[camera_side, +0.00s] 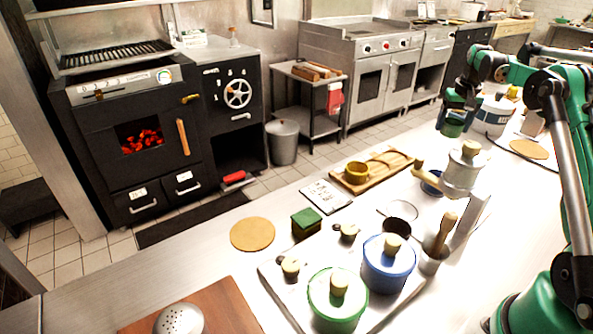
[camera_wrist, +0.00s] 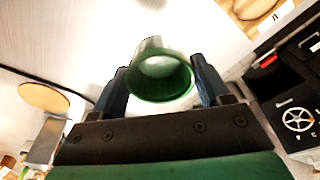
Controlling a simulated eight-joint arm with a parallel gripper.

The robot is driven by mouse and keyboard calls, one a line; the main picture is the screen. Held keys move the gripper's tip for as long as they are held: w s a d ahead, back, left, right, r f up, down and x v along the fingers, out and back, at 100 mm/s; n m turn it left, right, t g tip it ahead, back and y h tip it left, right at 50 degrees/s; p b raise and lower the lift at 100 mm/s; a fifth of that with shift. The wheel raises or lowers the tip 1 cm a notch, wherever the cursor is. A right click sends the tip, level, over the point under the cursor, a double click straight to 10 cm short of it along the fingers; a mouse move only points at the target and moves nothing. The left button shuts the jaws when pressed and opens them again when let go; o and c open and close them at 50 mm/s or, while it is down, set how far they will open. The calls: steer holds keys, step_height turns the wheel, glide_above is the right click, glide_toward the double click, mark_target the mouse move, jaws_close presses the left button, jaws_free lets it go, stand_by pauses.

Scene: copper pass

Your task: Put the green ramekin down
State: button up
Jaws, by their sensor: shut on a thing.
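My gripper (camera_side: 457,112) hangs over the far right part of the steel counter in the side view. It is shut on the green ramekin (camera_side: 453,130), which sits low between the fingers and appears held above the counter.
A wooden board (camera_side: 385,171) with a yellow ramekin (camera_side: 357,172) lies left of my gripper. A white container (camera_side: 491,115) and a cork mat (camera_side: 529,149) are to the right.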

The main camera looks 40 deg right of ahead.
mark_target(441, 160)
step_height(441, 160, down, 8)
steer(key=shift+d+r, duration=0.1)
stand_by(0.4)
steer(key=o, duration=1.3)
